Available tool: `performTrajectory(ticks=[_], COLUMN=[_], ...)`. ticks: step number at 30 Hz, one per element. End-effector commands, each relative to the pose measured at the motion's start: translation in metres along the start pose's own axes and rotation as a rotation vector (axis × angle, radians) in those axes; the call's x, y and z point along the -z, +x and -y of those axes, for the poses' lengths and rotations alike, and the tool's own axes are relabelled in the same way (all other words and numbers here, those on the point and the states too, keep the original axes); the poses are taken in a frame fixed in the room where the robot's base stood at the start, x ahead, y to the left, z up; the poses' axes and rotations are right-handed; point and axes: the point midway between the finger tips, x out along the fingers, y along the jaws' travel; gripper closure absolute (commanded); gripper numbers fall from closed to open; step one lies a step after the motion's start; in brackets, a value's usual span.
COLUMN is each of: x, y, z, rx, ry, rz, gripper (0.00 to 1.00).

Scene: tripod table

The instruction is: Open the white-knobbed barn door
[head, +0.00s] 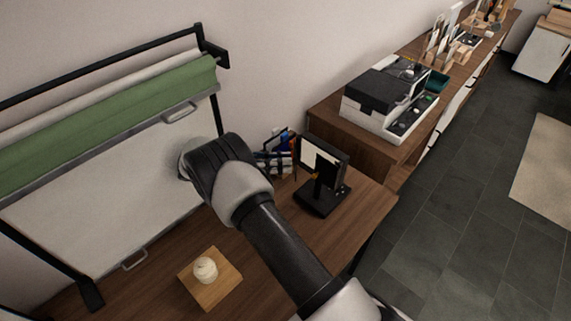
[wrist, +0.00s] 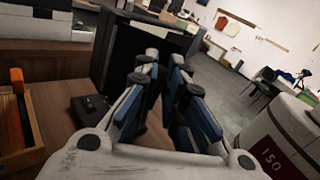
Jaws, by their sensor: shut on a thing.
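A small black stand (head: 318,200) with a black-framed panel (head: 336,153) and a pale face is on the wooden table, right of my arm. A large dark panel (wrist: 130,48) fills the middle of the wrist view, just beyond my fingers; it looks like part of this stand. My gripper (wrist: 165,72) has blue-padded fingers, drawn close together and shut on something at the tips. The held part is mostly hidden by the fingers, and I cannot make out a white knob clearly. In the head view my arm hides the gripper.
A black frame with a green roll (head: 120,110) and a white sheet (head: 110,205) stands at left. A pale round item (head: 205,268) sits on a wooden block (head: 226,285). A pen holder (head: 277,160) is left of the stand. Floor (head: 450,200) is open at right.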

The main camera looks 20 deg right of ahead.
Motion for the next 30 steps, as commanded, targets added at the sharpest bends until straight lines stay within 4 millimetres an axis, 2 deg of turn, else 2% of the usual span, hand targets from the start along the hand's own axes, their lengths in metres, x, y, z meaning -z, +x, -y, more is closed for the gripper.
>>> performTrajectory(ticks=[19, 20, 30], x=[-0.002, -0.002, -0.0011], y=[-0.0024, -0.0024, -0.0025], z=[-0.002, -0.002, -0.0021], rx=[0.047, 0.047, 0.046], ry=[0.002, 0.003, 0.002], rz=[-0.003, -0.003, -0.004], gripper=[1.0, 0.89, 0.67])
